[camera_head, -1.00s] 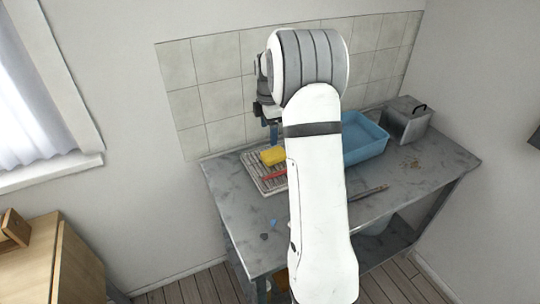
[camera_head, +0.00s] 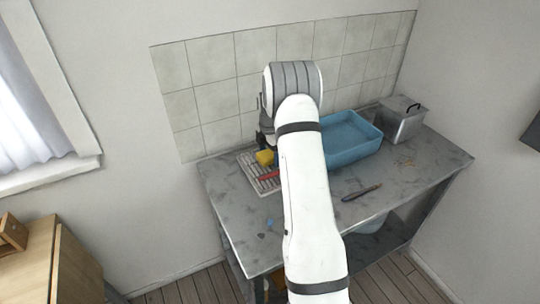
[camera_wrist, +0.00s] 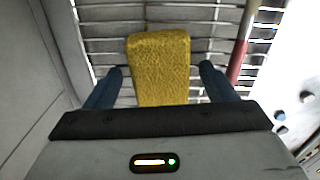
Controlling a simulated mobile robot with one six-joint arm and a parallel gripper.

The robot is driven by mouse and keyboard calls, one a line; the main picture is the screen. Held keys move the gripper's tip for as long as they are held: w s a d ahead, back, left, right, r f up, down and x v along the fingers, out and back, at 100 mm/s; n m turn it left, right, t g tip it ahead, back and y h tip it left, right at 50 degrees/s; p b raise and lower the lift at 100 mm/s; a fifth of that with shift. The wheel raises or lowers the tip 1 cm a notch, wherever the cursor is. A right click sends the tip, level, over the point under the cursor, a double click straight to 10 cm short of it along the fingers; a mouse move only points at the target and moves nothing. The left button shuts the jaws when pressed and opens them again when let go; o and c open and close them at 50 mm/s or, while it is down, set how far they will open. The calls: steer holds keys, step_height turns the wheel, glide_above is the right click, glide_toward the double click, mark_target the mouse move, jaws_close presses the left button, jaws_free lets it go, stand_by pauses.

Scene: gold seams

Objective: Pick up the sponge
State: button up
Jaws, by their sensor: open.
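The yellow sponge (camera_head: 265,157) lies on the slatted rack at the left back of the grey table. In the wrist view the sponge (camera_wrist: 159,68) sits between the two blue fingers of my gripper (camera_wrist: 160,78). The fingers are open, with a gap showing on each side of the sponge. In the head view my arm hides most of the gripper.
The rack (camera_head: 247,163) also holds a red-handled item (camera_head: 268,176) to the right of the sponge. A blue basin (camera_head: 352,140) and a grey lidded box (camera_head: 402,120) stand further right. A dark tool (camera_head: 361,193) lies near the front. A tiled wall (camera_head: 196,107) is close behind.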

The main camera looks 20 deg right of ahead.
mark_target(269, 153)
steer(key=c, duration=1)
steer(key=shift+r, duration=0.15)
steer(key=shift+c, duration=0.2)
step_height(269, 153, up, 10)
steer(key=b, duration=0.1)
steer(key=shift+b, duration=0.3)
steer(key=o, duration=0.3)
steer(key=shift+c, duration=1.2)
